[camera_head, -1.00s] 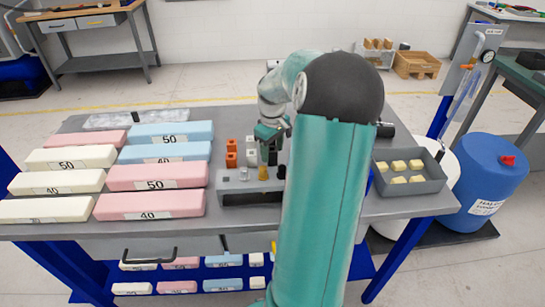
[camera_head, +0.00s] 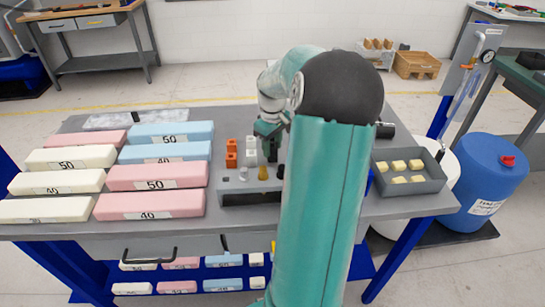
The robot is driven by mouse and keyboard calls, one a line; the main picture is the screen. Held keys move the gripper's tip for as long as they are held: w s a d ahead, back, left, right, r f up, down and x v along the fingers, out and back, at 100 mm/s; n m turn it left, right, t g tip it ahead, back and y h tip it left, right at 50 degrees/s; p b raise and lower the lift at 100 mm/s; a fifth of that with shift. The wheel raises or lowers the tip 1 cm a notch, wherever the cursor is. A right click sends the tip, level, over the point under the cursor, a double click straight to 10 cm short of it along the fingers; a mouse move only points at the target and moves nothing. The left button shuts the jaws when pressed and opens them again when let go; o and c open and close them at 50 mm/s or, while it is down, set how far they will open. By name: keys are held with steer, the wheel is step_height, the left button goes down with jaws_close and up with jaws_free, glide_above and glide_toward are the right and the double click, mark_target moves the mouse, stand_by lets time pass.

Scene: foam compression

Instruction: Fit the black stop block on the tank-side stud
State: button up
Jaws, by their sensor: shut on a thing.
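My gripper (camera_head: 270,145) points down over the bench, behind the grey fixture (camera_head: 235,199) with the dark front face. It is shut on a dark piece, which looks like a black stop block (camera_head: 271,155), though it is small and partly merged with the fingers. On the fixture's top stand a pale knob (camera_head: 244,174), a yellow peg (camera_head: 263,173) and a dark peg (camera_head: 280,172). I cannot tell which of them, if any, is the tank-side stud. My own arm hides the fixture's right end and the bench beside it.
Orange blocks (camera_head: 231,152) and white blocks (camera_head: 251,157) stand left of my gripper. Labelled foam slabs (camera_head: 155,177) fill the bench's left side. A grey tray (camera_head: 431,185) with yellow pieces sits on the right. A blue drum (camera_head: 484,178) stands on the floor beyond.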

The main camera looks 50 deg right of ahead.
steer(key=shift+r, duration=1.6)
